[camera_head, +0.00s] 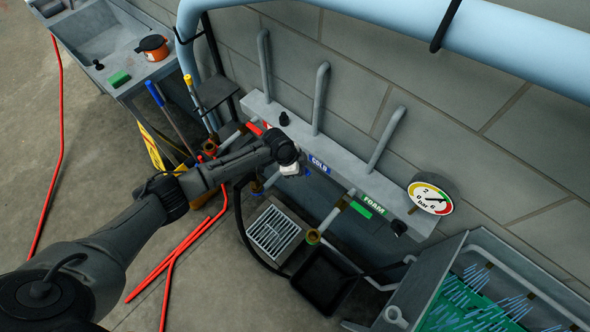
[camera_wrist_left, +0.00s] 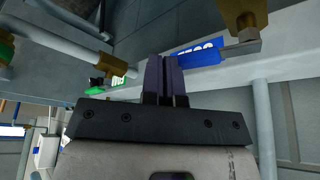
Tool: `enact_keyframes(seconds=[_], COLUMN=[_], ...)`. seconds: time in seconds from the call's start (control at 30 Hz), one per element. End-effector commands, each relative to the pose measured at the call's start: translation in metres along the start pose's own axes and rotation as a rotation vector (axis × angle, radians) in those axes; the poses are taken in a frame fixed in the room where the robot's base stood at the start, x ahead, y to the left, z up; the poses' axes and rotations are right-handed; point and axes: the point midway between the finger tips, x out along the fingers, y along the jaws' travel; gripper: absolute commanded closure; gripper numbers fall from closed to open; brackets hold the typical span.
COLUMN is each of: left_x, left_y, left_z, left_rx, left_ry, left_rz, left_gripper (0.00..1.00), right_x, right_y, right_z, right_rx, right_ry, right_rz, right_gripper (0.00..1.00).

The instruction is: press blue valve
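The blue valve shows in the left wrist view as a blue handle (camera_wrist_left: 205,59) on a grey metal lever beside a brass valve body (camera_wrist_left: 243,14). A blue COLD label is close to the handle, upside down in this view. In the head view the blue COLD label (camera_head: 319,163) is on the grey wall rail, and the valve is mostly hidden behind my left gripper (camera_head: 291,166). In the left wrist view my left gripper (camera_wrist_left: 167,77) has its two dark fingers together, with nothing seen between them. The fingertips are just beside the blue handle; contact cannot be told. My right gripper is out of view.
A green FOAM label (camera_head: 374,204) and a pressure gauge (camera_head: 430,198) are further right along the rail. Upright grey pipes rise above it. A floor drain (camera_head: 273,232), a black bin (camera_head: 322,281) and red hoses lie below. A sink (camera_head: 97,35) stands at upper left.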

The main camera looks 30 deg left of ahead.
Motion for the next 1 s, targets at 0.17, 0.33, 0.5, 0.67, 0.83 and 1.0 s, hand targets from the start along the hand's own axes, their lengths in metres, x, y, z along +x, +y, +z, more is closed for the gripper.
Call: enact_keyframes(seconds=[0.17,0.33,0.5,0.67,0.83,1.0], left_x=[0.003,0.003,0.003,0.003,0.002,-0.013], left_y=[0.000,-0.001,-0.001,-0.002,-0.002,-0.003], left_z=[-0.004,-0.005,-0.005,-0.005,-0.005,-0.004], left_rx=[0.001,0.001,0.001,0.001,0.001,0.000], left_ry=[0.000,0.000,0.000,0.000,0.000,0.001], left_rz=[0.003,0.003,0.002,0.002,0.002,-0.001], left_gripper=[1.00,1.00,1.00,1.00,1.00,1.00], right_x=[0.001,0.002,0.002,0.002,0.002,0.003], right_y=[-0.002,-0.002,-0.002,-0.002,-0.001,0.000], right_z=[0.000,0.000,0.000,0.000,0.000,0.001], right_rx=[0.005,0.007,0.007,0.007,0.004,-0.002], right_ry=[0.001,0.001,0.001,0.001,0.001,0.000], right_rz=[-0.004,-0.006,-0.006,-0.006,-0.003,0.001], right_gripper=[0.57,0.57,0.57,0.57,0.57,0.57])
